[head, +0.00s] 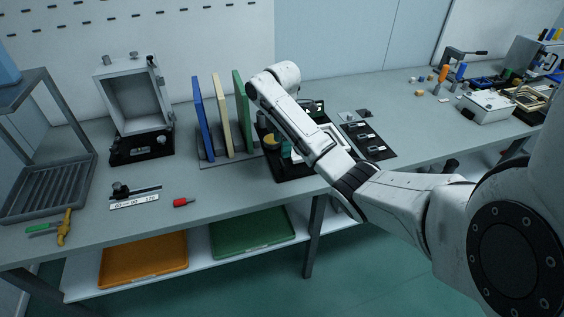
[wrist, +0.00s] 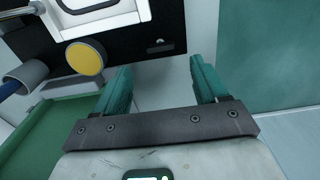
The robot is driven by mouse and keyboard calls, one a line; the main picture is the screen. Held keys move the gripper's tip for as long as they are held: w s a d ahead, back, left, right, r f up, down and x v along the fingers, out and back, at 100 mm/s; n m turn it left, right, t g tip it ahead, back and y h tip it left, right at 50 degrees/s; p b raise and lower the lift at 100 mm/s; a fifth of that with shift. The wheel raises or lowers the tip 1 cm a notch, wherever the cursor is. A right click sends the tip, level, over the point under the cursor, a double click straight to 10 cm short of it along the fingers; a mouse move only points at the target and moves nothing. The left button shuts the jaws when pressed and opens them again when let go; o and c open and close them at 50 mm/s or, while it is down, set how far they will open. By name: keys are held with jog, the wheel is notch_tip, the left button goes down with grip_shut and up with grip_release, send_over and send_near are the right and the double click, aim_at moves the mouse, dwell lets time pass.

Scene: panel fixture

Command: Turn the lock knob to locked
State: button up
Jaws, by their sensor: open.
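A black panel (wrist: 125,52) fills the upper left of the wrist view. On it is a round part with a yellow face (wrist: 86,58), left of my fingers, and a small pale fitting (wrist: 159,44) near its right end. I cannot tell for sure which is the lock knob, or its setting. My gripper (wrist: 160,82) is open, with two teal fingers and nothing between them. The fingertips lie just below the panel's edge in this view; contact cannot be told. In the head view the black panel (head: 292,172) is partly hidden behind my arm.
A white frame (wrist: 100,18) and a grey tube (wrist: 27,74) stand near the yellow part. In the head view, upright blue (head: 202,118), cream (head: 222,115) and green (head: 241,112) boards stand left of the panel. A black plate with several fittings (head: 378,150) lies right.

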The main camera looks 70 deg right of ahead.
aim_at(282, 162)
notch_tip(282, 162, down, 7)
jog(key=shift+f, duration=0.15)
dwell(0.4)
jog(key=c, duration=1.1)
